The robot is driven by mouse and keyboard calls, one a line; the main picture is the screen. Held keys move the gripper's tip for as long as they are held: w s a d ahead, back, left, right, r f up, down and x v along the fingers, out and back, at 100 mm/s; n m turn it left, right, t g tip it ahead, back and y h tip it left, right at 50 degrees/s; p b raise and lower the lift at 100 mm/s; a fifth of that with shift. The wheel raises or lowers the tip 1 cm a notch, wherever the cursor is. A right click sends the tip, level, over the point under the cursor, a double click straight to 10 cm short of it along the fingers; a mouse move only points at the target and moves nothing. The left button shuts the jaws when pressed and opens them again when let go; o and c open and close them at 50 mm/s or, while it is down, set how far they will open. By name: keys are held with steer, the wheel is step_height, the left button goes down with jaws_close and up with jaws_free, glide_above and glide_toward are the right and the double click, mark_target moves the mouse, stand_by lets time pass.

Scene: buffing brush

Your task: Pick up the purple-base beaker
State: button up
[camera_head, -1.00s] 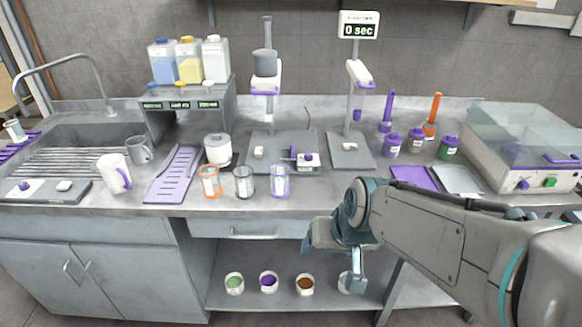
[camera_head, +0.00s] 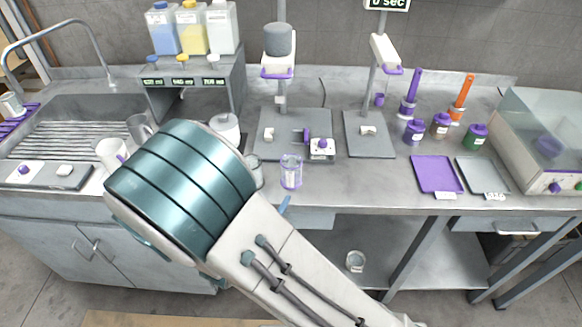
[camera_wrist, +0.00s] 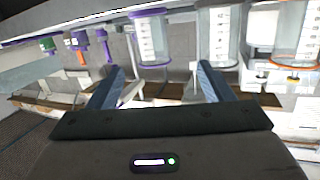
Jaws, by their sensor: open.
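The purple-base beaker (camera_head: 291,172) stands upright on the counter near its front edge, clear-walled with a purple rim. In the wrist view the scene looks upside down, and this beaker (camera_wrist: 154,38) shows at the top, ahead of the gap between my fingers. My gripper (camera_wrist: 158,68) is open and empty, its two blue fingers apart. In the head view my arm hides most of the gripper; one blue finger shows just below the beaker. A grey-base beaker (camera_wrist: 219,40) and an orange-base beaker (camera_wrist: 290,40) stand beside it in the wrist view.
Behind the purple-base beaker are a hotplate stand (camera_head: 291,120) and a second stand (camera_head: 369,135). A purple tray (camera_head: 436,174) and a grey tray (camera_head: 482,175) lie to the right. The counter between the beaker and the purple tray is clear.

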mark_target(287, 171)
steer(key=shift+t+h, duration=0.6)
steer(key=shift+h, duration=0.2)
steer(key=p+x, duration=0.1)
steer(key=x, duration=0.2)
steer(key=r+p+x, duration=0.1)
steer(key=x, duration=0.3)
steer(key=shift+s+d+r, duration=0.15)
steer(key=shift+f+p+x, duration=0.2)
steer(key=shift+p+x, duration=0.15)
steer(key=shift+x, duration=0.65)
steer(key=shift+f+p+x, duration=0.15)
steer(key=shift+p+x, duration=0.15)
steer(key=shift+x, duration=0.7)
steer(key=shift+f+p+x, duration=0.2)
steer(key=shift+p+x, duration=0.15)
steer(key=shift+x, duration=0.7)
steer(key=shift+s, duration=0.1)
steer(key=c, duration=1.3)
steer(key=shift+c, duration=0.3)
steer(key=shift+r, duration=0.2)
